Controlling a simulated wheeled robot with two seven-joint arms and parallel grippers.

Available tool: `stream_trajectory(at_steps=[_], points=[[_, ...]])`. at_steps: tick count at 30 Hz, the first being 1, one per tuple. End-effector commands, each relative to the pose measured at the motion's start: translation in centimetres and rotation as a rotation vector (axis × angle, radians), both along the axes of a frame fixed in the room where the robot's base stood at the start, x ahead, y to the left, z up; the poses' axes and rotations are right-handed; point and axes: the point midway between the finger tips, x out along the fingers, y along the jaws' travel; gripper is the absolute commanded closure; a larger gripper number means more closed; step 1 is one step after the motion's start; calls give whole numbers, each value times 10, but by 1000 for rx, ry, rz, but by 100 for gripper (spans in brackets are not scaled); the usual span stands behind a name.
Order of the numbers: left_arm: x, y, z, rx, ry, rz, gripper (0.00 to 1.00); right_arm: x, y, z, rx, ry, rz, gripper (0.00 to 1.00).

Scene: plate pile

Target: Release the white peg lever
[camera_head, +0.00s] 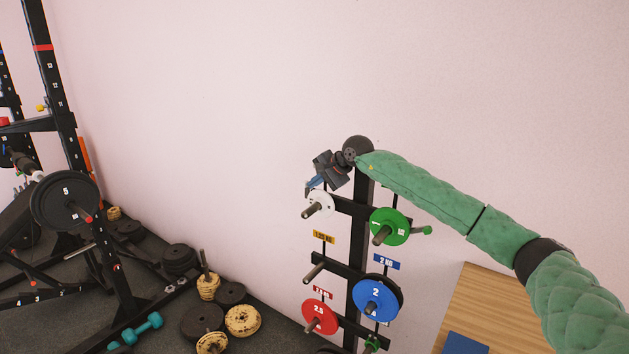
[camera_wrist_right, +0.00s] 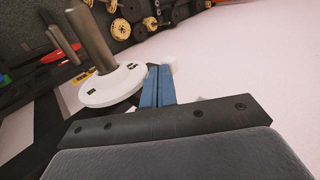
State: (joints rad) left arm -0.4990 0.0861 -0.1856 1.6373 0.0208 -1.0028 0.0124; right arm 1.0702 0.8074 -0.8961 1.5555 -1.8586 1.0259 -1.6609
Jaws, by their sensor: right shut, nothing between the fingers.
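The white plate (camera_head: 320,203) hangs on the upper left peg of the rack, and it also shows in the right wrist view (camera_wrist_right: 112,88) with the dark peg (camera_wrist_right: 92,38) through it. A small white piece (camera_wrist_right: 173,65), probably the end of the white peg lever, shows just beyond my blue fingertips in the right wrist view. My right gripper (camera_head: 314,183) is above and beside the white plate, its blue fingers (camera_wrist_right: 157,84) together and empty. Whether the fingertips touch the white piece, I cannot tell. The rest of the lever is hidden. My left gripper is not in view.
The black rack (camera_head: 356,245) also holds a green plate (camera_head: 390,227) with a green lever (camera_head: 422,231), a blue plate (camera_head: 376,298) and a red plate (camera_head: 320,317). A wooden surface (camera_head: 490,300) is at the lower right. The wall (camera_head: 230,120) behind is bare.

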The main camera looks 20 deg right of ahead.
Motion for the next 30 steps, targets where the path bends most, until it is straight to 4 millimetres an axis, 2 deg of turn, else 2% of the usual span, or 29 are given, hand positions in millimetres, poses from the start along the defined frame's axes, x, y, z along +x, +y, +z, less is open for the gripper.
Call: stream_trajectory(at_steps=[17, 30], points=[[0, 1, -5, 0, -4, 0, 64, 3, 2, -2, -4, 6, 0, 100], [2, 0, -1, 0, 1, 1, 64, 10, 9, 3, -77, 97, 1, 100]])
